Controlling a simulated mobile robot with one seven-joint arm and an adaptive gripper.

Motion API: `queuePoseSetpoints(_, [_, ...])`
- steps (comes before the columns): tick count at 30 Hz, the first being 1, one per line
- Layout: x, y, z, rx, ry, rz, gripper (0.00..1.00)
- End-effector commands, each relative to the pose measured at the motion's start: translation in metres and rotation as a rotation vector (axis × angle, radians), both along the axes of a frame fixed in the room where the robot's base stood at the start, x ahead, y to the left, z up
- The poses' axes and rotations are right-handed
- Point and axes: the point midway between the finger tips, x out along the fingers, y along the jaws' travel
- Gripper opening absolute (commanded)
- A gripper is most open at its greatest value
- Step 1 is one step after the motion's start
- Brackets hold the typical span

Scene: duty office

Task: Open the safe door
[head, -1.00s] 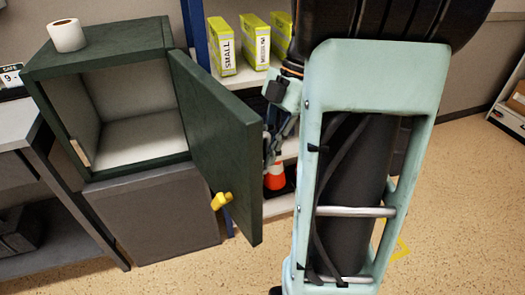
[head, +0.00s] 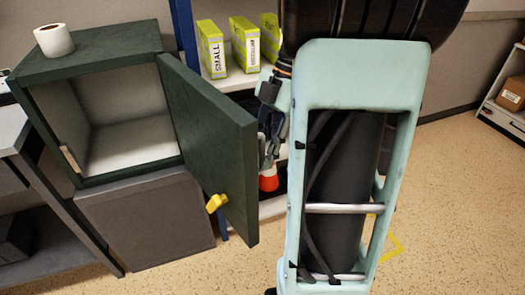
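The dark green safe (head: 110,57) stands at the left in the head view, its pale inside showing empty. Its door (head: 212,140) stands wide open, swung out toward me from the right side of the opening. My gripper (head: 266,155) is partly seen just right of the door's edge, on the far side of the door. The door and my arm hide part of it, and I cannot tell whether its fingers are open or whether it touches the door.
A paper roll (head: 54,40) stands on the safe. The safe sits on a grey cabinet (head: 150,220), beside a grey table (head: 12,138). Shelves with yellow boxes (head: 211,48) and an orange cone (head: 268,180) stand behind my gripper. Speckled floor (head: 460,190) is clear at the right.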

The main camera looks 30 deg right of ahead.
Motion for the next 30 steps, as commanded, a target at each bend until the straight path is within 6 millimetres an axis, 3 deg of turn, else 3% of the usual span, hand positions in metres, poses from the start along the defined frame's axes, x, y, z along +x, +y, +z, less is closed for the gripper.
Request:
queuePoseSetpoints(7, [0.001, -0.004, 0.009, -0.002, -0.002, -0.001, 0.27])
queuePoseSetpoints(21, [0.008, -0.038, 0.091, -0.003, -0.002, -0.001, 0.27])
queuePoseSetpoints(30, [0.009, -0.045, 0.11, 0.0, 0.0, -0.001, 0.27])
